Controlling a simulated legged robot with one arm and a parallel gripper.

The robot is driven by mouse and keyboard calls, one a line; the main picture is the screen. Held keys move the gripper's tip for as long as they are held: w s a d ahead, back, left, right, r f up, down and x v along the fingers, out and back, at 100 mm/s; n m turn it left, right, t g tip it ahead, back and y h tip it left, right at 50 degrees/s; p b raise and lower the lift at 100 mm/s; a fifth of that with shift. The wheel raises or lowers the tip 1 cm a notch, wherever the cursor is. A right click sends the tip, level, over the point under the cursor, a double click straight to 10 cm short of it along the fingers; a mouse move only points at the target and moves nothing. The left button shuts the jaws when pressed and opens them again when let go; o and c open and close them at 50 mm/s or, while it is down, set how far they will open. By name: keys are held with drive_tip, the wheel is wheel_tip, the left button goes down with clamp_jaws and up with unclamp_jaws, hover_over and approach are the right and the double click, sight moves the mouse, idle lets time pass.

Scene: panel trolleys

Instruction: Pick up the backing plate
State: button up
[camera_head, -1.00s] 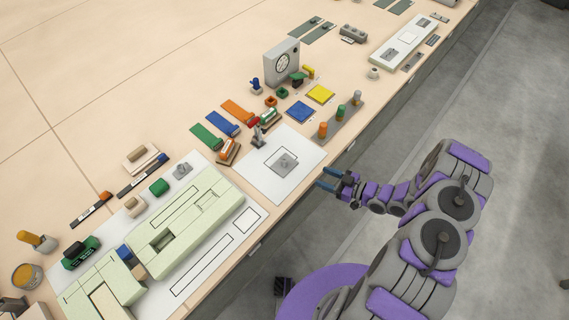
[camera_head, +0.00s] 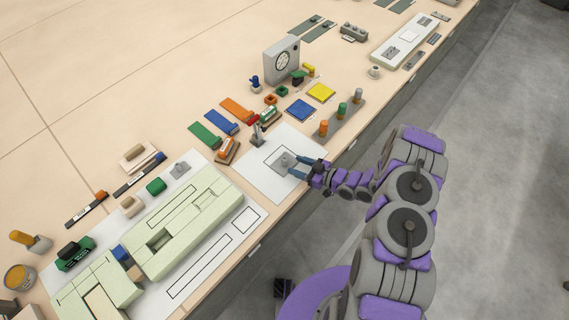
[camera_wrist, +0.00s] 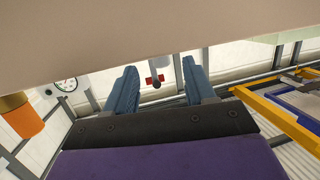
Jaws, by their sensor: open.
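A small grey plate with a raised knob (camera_head: 283,160), which looks like the backing plate, lies inside the outlined rectangle on a white sheet (camera_head: 256,180) near the table's front edge. My gripper (camera_head: 294,166) reaches in from the right, its two blue fingers apart and their tips beside the plate's right side. I cannot tell whether they touch it. In the wrist view the blue fingers of my gripper (camera_wrist: 160,80) are apart with nothing visibly held. The plate cannot be made out there; a broad beige-brown surface fills the top.
A grey stand with orange, green and grey pegs (camera_head: 341,116) is right of the sheet. A small dark upright fixture (camera_head: 258,137) and an orange block (camera_head: 228,151) stand behind it. A pale green jig (camera_head: 190,222) lies left. Open floor lies in front.

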sight(287, 162)
drive_tip(key=shift+b+x, duration=0.85)
drive_tip(key=shift+x, duration=1.6)
drive_tip(key=shift+f, duration=0.1)
clamp_jaws()
